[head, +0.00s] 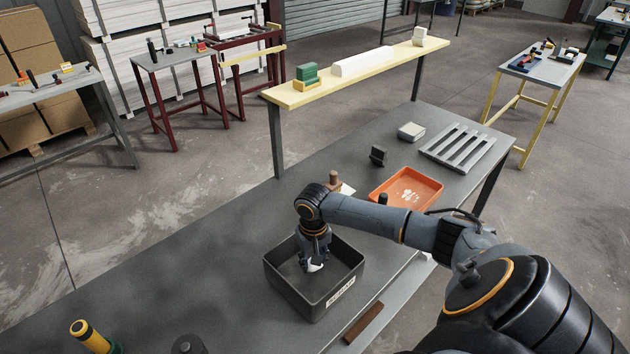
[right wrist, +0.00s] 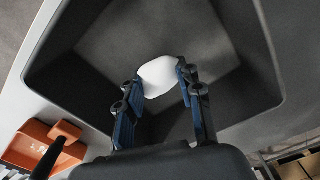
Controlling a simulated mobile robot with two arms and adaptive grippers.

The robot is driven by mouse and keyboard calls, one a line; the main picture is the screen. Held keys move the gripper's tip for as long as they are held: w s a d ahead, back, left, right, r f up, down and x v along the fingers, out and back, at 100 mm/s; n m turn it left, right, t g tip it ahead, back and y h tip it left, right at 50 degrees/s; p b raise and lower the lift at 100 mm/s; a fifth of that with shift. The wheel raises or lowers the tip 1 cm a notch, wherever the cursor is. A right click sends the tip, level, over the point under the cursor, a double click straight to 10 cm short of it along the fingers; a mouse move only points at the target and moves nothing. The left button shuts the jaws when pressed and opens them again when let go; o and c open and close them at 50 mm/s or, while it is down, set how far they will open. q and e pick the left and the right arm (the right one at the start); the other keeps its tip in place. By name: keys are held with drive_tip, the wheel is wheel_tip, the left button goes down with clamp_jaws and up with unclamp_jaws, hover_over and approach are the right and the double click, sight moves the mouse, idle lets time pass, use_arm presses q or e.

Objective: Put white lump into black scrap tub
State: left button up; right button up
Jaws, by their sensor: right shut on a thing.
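The white lump (head: 315,267) is between the fingertips of my right gripper (head: 314,262), which is shut on it. The lump also shows in the right wrist view (right wrist: 160,76), with the right gripper's blue fingers (right wrist: 158,85) on either side of it. Both are over the open black scrap tub (head: 343,294), inside the outline of its rim. The tub also surrounds the lump in the right wrist view (right wrist: 262,95). The tub has a pale label on its front wall. Whether the lump touches the tub floor, I cannot tell. My left gripper is not in view.
An orange tray (head: 432,203) with white bits stands behind the tub, near a slatted grey rack (head: 458,147). A brown bar (head: 363,323) lies at the front edge.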

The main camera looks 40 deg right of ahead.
idle(0.3)
drive_tip(key=o, duration=1.2)
drive_tip(key=shift+o, duration=0.2)
wheel_tip(320, 180, up, 12)
